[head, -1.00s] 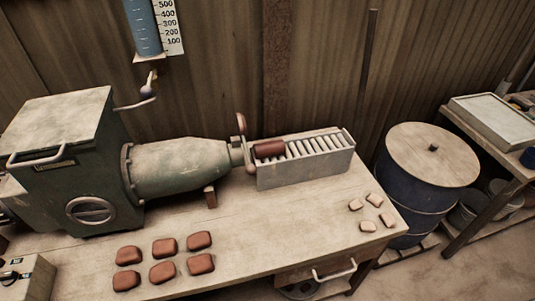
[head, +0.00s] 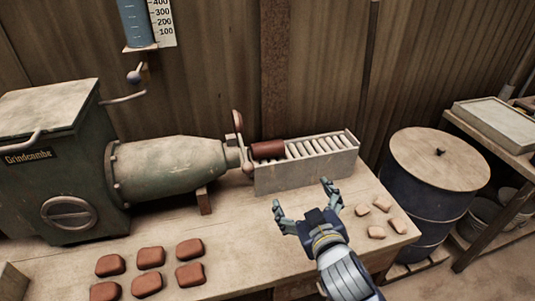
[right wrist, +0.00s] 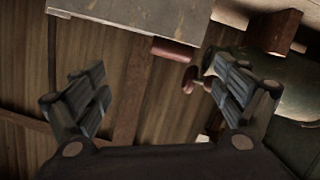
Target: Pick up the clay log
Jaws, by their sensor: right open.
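The clay log (head: 268,149) is a short reddish-brown cylinder lying at the left end of the pale roller rack (head: 305,172), right by the extruder's mouth. It also shows in the right wrist view (right wrist: 173,49), between and beyond the fingers. My right gripper (head: 303,192) is open and empty, in front of the rack and to the right of and nearer than the log, apart from it. Its two spread fingers also show in the right wrist view (right wrist: 160,90). My left gripper is not in view.
The green extruder (head: 170,168) with its red-knobbed handle (head: 238,122) stands left of the log. Several brown clay pieces (head: 150,257) lie at the front of the table and several pale ones (head: 380,204) at the right. A lidded barrel (head: 440,160) stands beyond the table's right end.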

